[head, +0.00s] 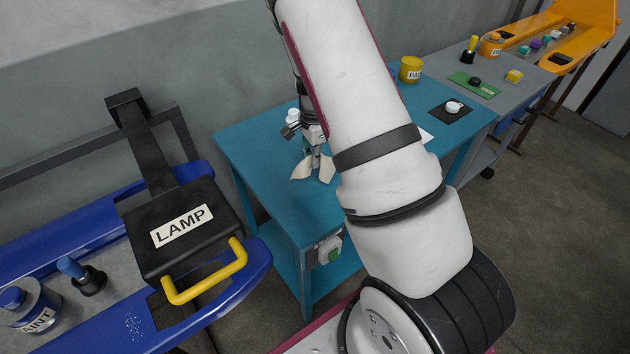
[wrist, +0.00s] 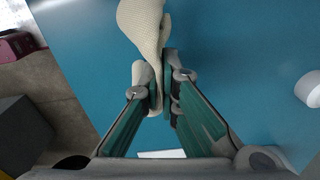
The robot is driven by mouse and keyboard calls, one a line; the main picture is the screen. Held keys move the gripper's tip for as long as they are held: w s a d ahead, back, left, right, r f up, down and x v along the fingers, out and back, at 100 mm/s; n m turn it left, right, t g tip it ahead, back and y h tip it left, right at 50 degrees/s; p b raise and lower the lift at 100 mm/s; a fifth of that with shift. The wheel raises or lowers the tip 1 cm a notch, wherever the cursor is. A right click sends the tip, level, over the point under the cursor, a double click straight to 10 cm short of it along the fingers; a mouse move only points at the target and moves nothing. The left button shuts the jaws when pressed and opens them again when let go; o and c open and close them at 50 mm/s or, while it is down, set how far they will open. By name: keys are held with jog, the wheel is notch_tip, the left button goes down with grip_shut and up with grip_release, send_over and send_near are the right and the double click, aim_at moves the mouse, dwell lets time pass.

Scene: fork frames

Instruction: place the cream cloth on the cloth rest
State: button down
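My gripper (head: 313,152) is over the teal table (head: 255,140), left of my arm in the head view. In the wrist view its fingers (wrist: 160,88) are closed on the cream cloth (wrist: 145,22), pinching a fold of it. The cloth also shows in the head view (head: 300,169), hanging in two flaps on either side of the fingertips. I cannot tell whether its lower edge touches the table. I cannot pick out the cloth rest for sure; my arm hides part of the table.
A yellow can (head: 411,69) and a black mat (head: 444,112) bearing a small white item stand at the table's far right. A white round thing (wrist: 312,89) is at the wrist view's right edge. A blue bench with a black LAMP box (head: 180,225) is at left.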

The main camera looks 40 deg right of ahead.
jog(key=shift+f, duration=0.1)
jog(key=c, duration=1.1)
grip_release()
notch_tip(320, 180, up, 12)
